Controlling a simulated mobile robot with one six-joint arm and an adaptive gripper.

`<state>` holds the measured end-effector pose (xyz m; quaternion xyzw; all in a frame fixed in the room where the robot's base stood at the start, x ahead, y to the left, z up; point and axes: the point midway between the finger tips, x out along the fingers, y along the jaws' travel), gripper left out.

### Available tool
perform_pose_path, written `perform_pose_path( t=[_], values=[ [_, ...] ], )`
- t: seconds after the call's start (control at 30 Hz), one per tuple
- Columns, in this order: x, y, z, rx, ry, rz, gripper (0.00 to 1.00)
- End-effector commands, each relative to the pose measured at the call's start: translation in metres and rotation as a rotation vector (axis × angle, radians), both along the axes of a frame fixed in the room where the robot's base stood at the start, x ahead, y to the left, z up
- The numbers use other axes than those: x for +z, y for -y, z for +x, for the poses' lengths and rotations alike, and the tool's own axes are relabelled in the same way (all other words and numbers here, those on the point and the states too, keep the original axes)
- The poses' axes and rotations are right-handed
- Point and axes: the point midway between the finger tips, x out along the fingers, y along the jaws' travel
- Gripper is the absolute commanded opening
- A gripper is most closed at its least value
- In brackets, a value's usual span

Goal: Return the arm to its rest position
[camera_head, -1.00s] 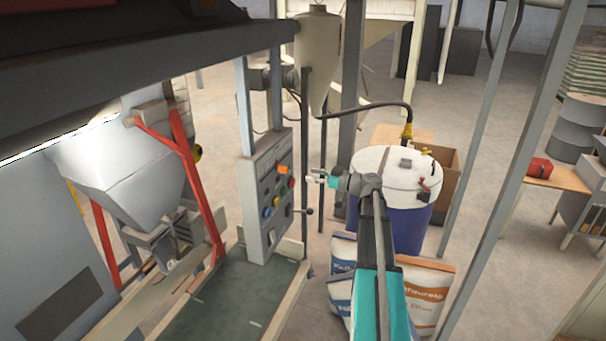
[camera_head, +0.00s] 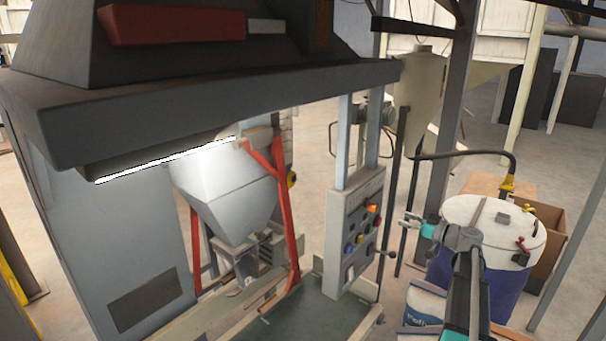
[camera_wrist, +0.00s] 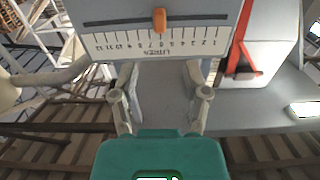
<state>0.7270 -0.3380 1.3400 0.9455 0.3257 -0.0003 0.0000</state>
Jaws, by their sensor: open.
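My gripper (camera_head: 408,222) is in the head view, at the end of my teal and grey arm. It appears just right of the grey control panel (camera_head: 357,235), in front of the blue drum with a white lid (camera_head: 492,232). In the wrist view my gripper (camera_wrist: 161,82) has its two fingers apart, with nothing seen between them. Beyond the fingers is a pale plate with a numbered scale (camera_wrist: 160,42) and an orange pointer (camera_wrist: 159,20). I cannot tell the exact gap between fingertips and plate.
A pale hopper (camera_head: 225,195) hangs between red supports (camera_head: 285,205) at the left. A dark overhead beam (camera_head: 210,105) crosses above. A grey post (camera_head: 445,130) stands behind my arm. Open floor shows behind.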

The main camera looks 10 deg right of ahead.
Motion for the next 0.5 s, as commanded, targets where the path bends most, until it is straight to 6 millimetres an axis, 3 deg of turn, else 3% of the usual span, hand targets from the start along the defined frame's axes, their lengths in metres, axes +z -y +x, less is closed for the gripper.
perform_pose_path(
  t=[0.17, 0.27, 0.5],
  values=[
    [-0.008, -0.013, 0.000, 0.017, -0.034, 0.000, 0.60],
    [-0.022, -0.034, 0.001, 0.044, -0.094, -0.001, 0.60],
    [-0.078, -0.114, -0.006, 0.128, -0.362, -0.018, 0.60]
  ],
)
